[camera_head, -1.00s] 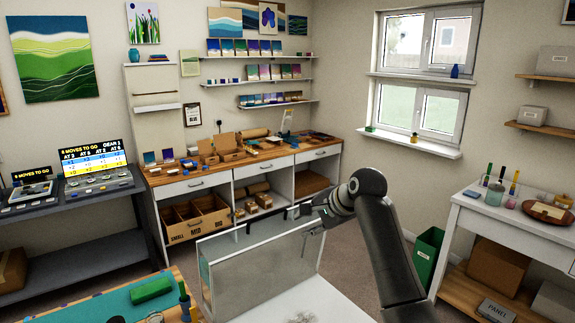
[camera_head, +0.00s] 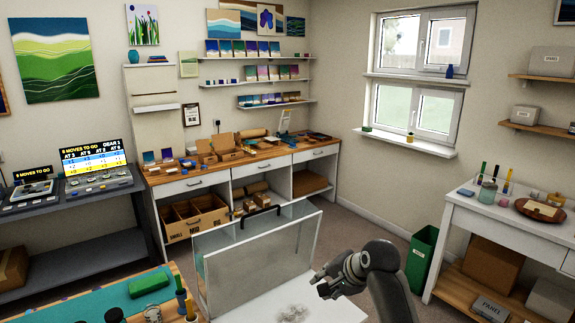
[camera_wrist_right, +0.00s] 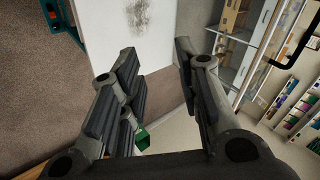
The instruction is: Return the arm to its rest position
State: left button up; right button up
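My right arm comes in from the lower right of the head view. Its gripper (camera_head: 328,284) is above the right side of a white board (camera_head: 300,306) with a grey smudge on it. In the right wrist view the two fingers of this gripper (camera_wrist_right: 155,85) stand apart with nothing between them. A clear-walled case (camera_head: 262,252) with a black handle (camera_head: 260,211) on top stands just left of the gripper, apart from it. My left gripper is not seen in either view.
A green bin (camera_head: 421,258) stands on the floor to the right, by a white side table (camera_head: 510,225). A long workbench (camera_head: 240,163) with boxes runs along the back wall. A teal mat (camera_head: 95,300) lies at the lower left. Carpet is clear between the bench and the bin.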

jog(key=s+d+f+n+g+h, duration=0.1)
jog(key=s+d+f+n, duration=0.2)
jog(key=s+f, duration=0.6)
jog(key=s+d+f+n+g+h, duration=0.1)
jog(key=s+d+f+n, duration=0.15)
jog(key=s+f, duration=0.65)
jog(key=s+d+r+n+g+h, duration=0.1)
jog(key=s+d+n, duration=0.15)
jog(key=s, duration=0.95)
jog(key=s+d+r+n+h, duration=0.1)
jog(key=s+d+n, duration=0.15)
jog(key=s, duration=0.95)
notch_tip(320, 180, down, 30)
jog(key=f+g+b, duration=0.1)
jog(key=g+b, duration=0.1)
jog(key=b, duration=0.3)
pick_arm(q)
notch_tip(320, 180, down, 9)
jog(key=b, duration=0.3)
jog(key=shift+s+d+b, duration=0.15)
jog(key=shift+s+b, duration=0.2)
jog(key=shift+b, duration=0.05)
pick_arm(e)
jog(key=s+d+f, duration=0.3)
jog(key=s+f, duration=1.4)
jog(key=f, duration=0.2)
jog(key=shift+s+f+g, duration=0.3)
jog(key=shift+g, duration=0.1)
